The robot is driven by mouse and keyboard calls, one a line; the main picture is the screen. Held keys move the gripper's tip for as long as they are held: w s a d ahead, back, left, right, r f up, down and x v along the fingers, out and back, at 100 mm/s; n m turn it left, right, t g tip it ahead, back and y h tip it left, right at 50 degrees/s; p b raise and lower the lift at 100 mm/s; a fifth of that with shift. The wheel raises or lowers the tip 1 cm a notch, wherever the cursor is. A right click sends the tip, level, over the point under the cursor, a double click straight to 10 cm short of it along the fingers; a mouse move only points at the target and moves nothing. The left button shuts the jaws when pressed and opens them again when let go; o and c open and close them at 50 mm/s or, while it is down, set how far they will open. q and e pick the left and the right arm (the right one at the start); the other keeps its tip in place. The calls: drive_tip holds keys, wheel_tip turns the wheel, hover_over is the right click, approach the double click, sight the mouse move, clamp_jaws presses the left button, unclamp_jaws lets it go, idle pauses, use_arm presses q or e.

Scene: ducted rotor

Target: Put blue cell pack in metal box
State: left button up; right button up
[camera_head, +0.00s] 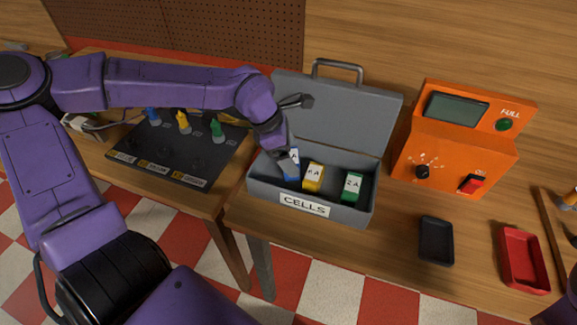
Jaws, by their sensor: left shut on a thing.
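The open grey metal box (262,192) labelled CELLS stands on the wooden table, its lid raised at the back. The blue cell pack (294,172) is at the left end inside the box, partly hidden by my left gripper. My left gripper (288,162) reaches down into the box from the left and is shut on the blue pack. I cannot tell whether the pack touches the box floor. A yellow cell pack (313,178) stands in the middle of the box and a green one (351,187) to the right.
An orange device (440,145) with a screen, knob and red switch stands right of the box. A black tray (436,241) and a red tray (505,262) lie in front of it. A dark board (168,160) with coloured plugs lies on the left table.

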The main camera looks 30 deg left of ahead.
use_arm(q)
drive_tip(key=f, duration=0.1)
drive_tip(key=f+b, duration=0.1)
drive_tip(key=f, duration=0.1)
drive_tip(key=f+b, duration=0.1)
drive_tip(key=shift+w+a+f, duration=0.2)
drive_tip(key=shift+w+f, duration=0.15)
drive_tip(key=shift+w+r, duration=0.1)
drive_tip(key=shift+r, duration=0.1)
drive_tip(key=shift+c, duration=0.7)
drive_tip(key=shift+s+d+r, duration=0.1)
drive_tip(key=shift+s+r, duration=0.05)
drive_tip(key=shift+s, duration=0.15)
drive_tip(key=o, duration=1.2)
drive_tip(key=shift+f, duration=0.2)
drive_tip(key=shift+o, duration=1.4)
drive_tip(key=shift+w, duration=0.1)
drive_tip(key=shift+r, duration=0.25)
drive_tip(key=v, duration=0.3)
drive_tip(key=p+v, duration=0.3)
drive_tip(key=v, duration=0.6)
drive_tip(key=shift+p, duration=0.3)
use_arm(e)
drive_tip(key=shift+w, duration=0.2)
drive_tip(key=shift+r, duration=0.1)
